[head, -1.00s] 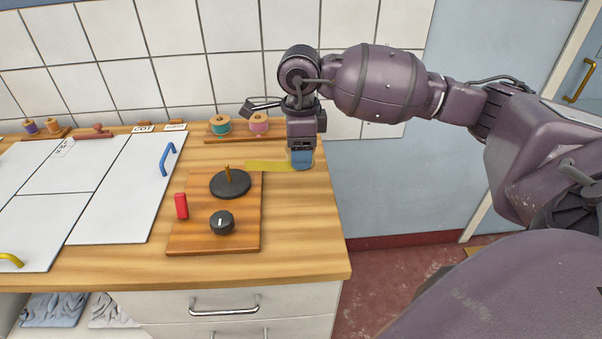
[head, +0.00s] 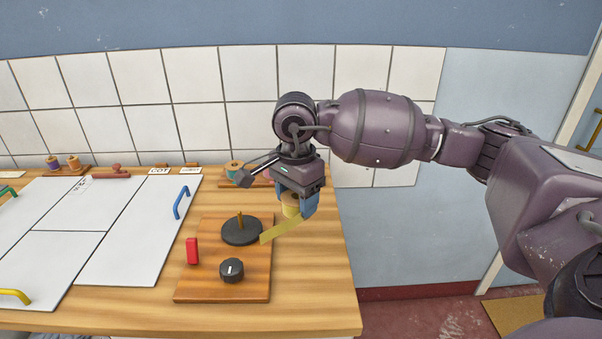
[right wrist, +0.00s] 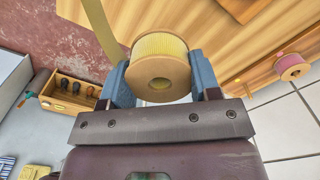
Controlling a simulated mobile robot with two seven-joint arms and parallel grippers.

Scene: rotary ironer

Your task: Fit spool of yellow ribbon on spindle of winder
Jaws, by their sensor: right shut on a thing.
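The spool of yellow ribbon (head: 291,205) is between the fingers of my right gripper (head: 297,203), above the counter to the right of the winder. In the right wrist view the spool (right wrist: 160,68) shows its tan end with a centre hole, blue fingers on both sides. A tail of yellow ribbon (head: 282,228) hangs from it toward the winder's disc. The winder (head: 205,287) is a wooden board with a black disc (head: 240,232), an upright spindle (head: 240,219) at its middle, a black knob and a red block. The spindle is bare. My left gripper is not seen.
Behind the winder, a rack holds a teal spool (head: 234,169) and a pink spool (right wrist: 291,66). White panels with a blue handle (head: 181,202) lie to the left. The tiled wall (head: 230,121) is close behind. The counter's right edge is near.

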